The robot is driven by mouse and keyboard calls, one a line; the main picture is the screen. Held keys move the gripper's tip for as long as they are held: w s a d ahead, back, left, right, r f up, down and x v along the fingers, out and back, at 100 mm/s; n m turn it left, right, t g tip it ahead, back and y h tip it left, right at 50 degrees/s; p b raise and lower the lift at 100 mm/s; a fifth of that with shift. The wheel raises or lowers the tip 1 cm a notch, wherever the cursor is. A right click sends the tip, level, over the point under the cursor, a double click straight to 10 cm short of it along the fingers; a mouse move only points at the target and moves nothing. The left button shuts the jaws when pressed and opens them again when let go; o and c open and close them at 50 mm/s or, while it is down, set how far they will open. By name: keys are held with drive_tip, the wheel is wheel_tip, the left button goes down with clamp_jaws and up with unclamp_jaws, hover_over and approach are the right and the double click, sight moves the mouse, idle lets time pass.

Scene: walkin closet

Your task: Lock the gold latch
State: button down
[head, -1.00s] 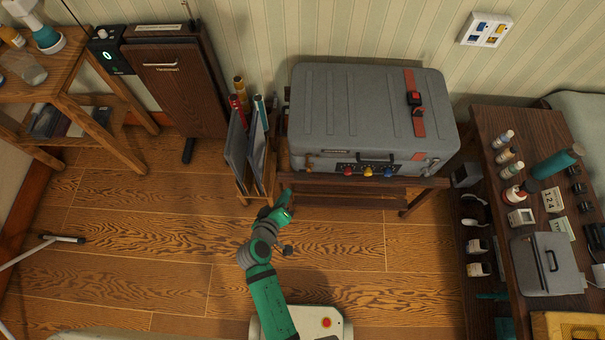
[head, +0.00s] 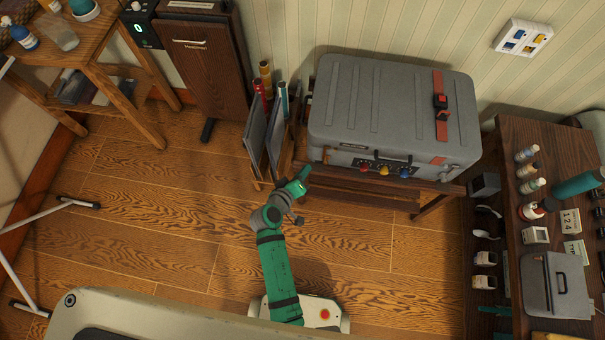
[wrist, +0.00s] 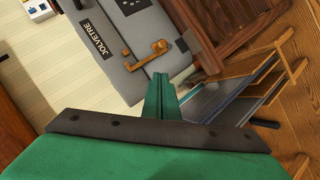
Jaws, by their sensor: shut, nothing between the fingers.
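The gold latch (wrist: 147,54) is a small bent lever on the front of a grey hard case (head: 385,105), near the "JOLVETRE" label in the wrist view. In the head view the latch (head: 326,155) is tiny, at the left end of the case front. My green gripper (wrist: 161,92) is shut and empty. Its tips are just below the latch in the wrist picture; whether they touch it I cannot tell. In the head view my gripper (head: 304,174) is at the case's lower left front corner.
The case rests on a wooden stand (head: 375,197). Red, yellow and blue knobs (head: 384,169) are on its front. A rack (head: 262,140) of folders and tubes stands close left of my gripper. A dark table (head: 510,185) with small items is at right. Floor in front is open.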

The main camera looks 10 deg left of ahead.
sight(325, 159)
drive_tip(key=w+d+f, duration=0.4)
drive_tip(key=w+f, duration=0.1)
drive_tip(key=shift+w+d+f, duration=0.2)
drive_tip(key=shift+w+f, duration=0.05)
drive_tip(key=shift+d, duration=0.15)
drive_tip(key=d, duration=0.2)
drive_tip(key=shift+d, duration=0.3)
